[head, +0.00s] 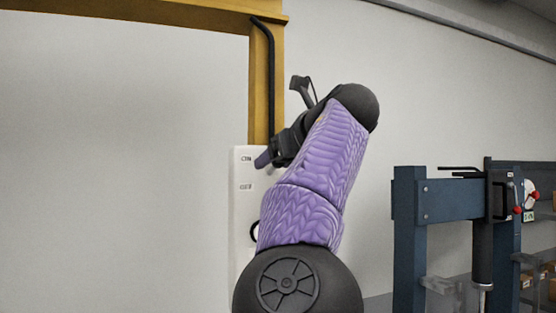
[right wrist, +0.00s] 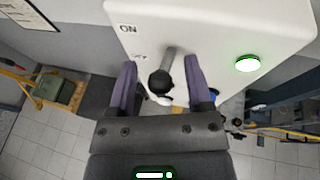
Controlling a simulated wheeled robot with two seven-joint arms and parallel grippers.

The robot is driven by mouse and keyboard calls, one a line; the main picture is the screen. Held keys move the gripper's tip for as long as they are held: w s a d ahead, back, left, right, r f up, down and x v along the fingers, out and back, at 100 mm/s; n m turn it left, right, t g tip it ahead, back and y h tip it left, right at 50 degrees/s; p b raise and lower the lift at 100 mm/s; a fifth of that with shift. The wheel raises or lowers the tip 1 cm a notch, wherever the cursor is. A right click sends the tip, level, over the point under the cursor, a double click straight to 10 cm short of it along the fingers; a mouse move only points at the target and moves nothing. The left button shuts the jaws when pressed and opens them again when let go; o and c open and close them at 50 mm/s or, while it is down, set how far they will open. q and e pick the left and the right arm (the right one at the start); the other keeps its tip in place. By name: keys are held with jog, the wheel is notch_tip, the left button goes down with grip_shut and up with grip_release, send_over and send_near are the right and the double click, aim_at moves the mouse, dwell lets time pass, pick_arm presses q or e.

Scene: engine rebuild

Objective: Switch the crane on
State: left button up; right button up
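The crane's white control panel (head: 240,215) stands against the yellow post in the head view, with ON and OFF labels. In the right wrist view the panel (right wrist: 220,25) shows an ON label, a switch lever with a dark round knob (right wrist: 160,82) and a round light with a bright green rim (right wrist: 247,64). My right gripper (right wrist: 159,64) is open, its purple fingers on either side of the lever with gaps showing. In the head view the right gripper (head: 264,159) is at the panel by the ON label; my arm hides part of the panel. My left gripper is not in view.
The yellow crane post (head: 265,90) and its overhead beam (head: 160,12) stand behind the panel, with a black bent bar along the post. A blue press frame (head: 409,235) stands at the right. Left of the panel is bare wall.

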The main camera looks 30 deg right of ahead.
jog(key=shift+s, duration=0.1)
jog(key=b+v, duration=0.3)
jog(key=v, duration=0.6)
jog(key=shift+s+b, duration=0.35)
jog(key=shift+b, duration=0.05)
jog(key=shift+r, duration=0.1)
